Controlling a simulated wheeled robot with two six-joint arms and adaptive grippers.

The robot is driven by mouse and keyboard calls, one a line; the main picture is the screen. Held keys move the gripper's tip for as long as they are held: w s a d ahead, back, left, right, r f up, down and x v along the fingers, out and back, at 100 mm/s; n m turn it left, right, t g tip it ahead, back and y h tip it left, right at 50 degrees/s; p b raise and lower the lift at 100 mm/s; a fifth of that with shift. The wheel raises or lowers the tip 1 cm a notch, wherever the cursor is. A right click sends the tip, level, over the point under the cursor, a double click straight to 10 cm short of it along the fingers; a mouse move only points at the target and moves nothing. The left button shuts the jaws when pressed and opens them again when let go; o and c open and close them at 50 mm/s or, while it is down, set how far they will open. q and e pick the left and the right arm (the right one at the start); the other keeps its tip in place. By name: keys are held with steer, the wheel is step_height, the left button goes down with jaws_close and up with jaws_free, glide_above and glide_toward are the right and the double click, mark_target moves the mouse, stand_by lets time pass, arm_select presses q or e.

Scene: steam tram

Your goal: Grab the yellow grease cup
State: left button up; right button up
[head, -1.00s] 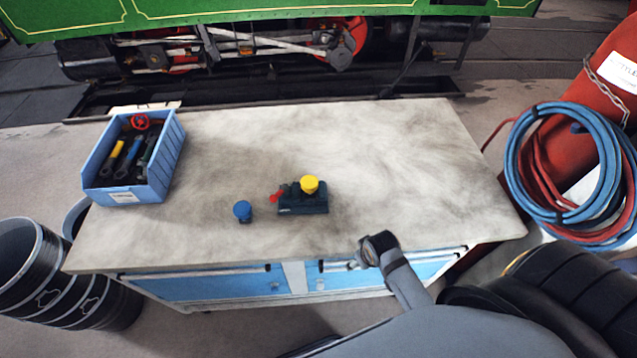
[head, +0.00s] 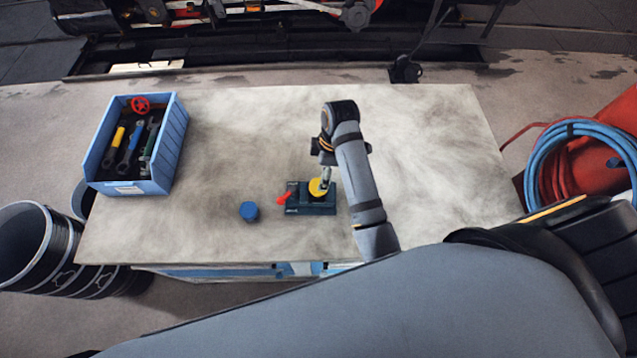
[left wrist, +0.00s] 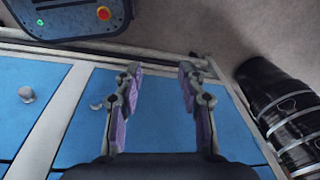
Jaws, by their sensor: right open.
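The yellow grease cup (head: 317,188) sits on a dark block fixture (head: 312,209) with a red lever (head: 285,198), on the worktop in the head view. My right gripper (head: 325,180) is open and right at the cup, pointing down over it. Its fingers hide part of the cup, and I cannot tell whether they touch it. My left gripper (left wrist: 160,75) is open and empty in the left wrist view, in front of the bench's blue drawer fronts, and is not in the head view.
A blue cup (head: 249,211) stands left of the fixture. A blue bin (head: 150,187) with tools is at the worktop's left. The worktop (head: 240,130) is bare behind. A dark drum (head: 25,250) stands at left, and a blue hose coil (head: 560,140) hangs at right.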

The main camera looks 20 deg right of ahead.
steer(key=f, duration=0.2)
steer(key=s+f, duration=0.1)
steer(key=f, duration=0.1)
steer(key=shift+a, duration=0.35)
steer(key=f, duration=0.1)
steer(key=w+f, duration=0.1)
steer(key=f, duration=0.1)
steer(key=shift+w, duration=0.2)
step_height(320, 180, down, 2)
steer(key=shift+a+f, duration=0.15)
steer(key=shift+w+f, duration=0.1)
steer(key=shift+f, duration=0.15)
arm_select(q)
steer(key=shift+s+a, duration=0.1)
steer(key=shift+s, duration=0.75)
arm_select(e)
steer(key=shift+r, duration=0.1)
steer(key=c, duration=1.6)
